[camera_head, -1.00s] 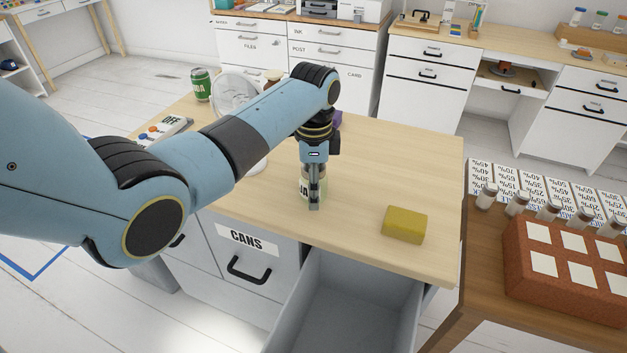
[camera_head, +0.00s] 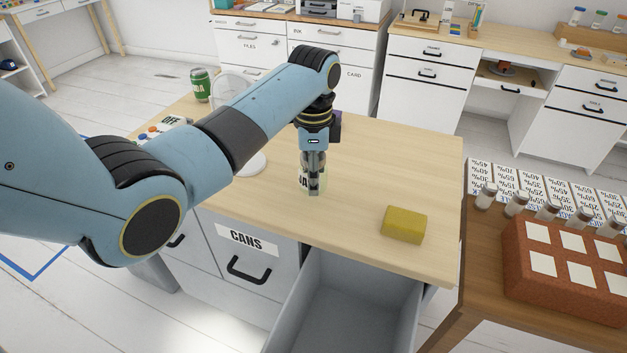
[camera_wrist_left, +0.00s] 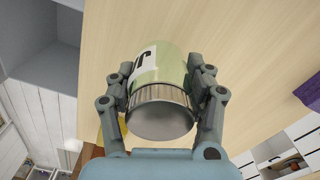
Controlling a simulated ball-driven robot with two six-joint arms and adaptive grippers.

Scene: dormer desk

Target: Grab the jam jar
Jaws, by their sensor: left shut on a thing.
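The jam jar (camera_head: 323,182), pale green with a white label, is between the fingers of my left gripper (camera_head: 314,188) over the light wood desk top (camera_head: 370,170). In the left wrist view the jar (camera_wrist_left: 172,66) has its grey metal lid toward the camera. The fingers of my left gripper (camera_wrist_left: 160,82) press on both of its sides. The gripper is shut on the jar and points down. The jar appears slightly raised, though its base is partly hidden by the fingers. My right gripper is not in view.
A yellow block (camera_head: 404,225) lies on the desk to the right. A green soda can (camera_head: 201,85) and an OFF switch panel (camera_head: 170,127) are at the left. An open grey drawer (camera_head: 350,300) juts out in front, beside the CANS drawer (camera_head: 250,265).

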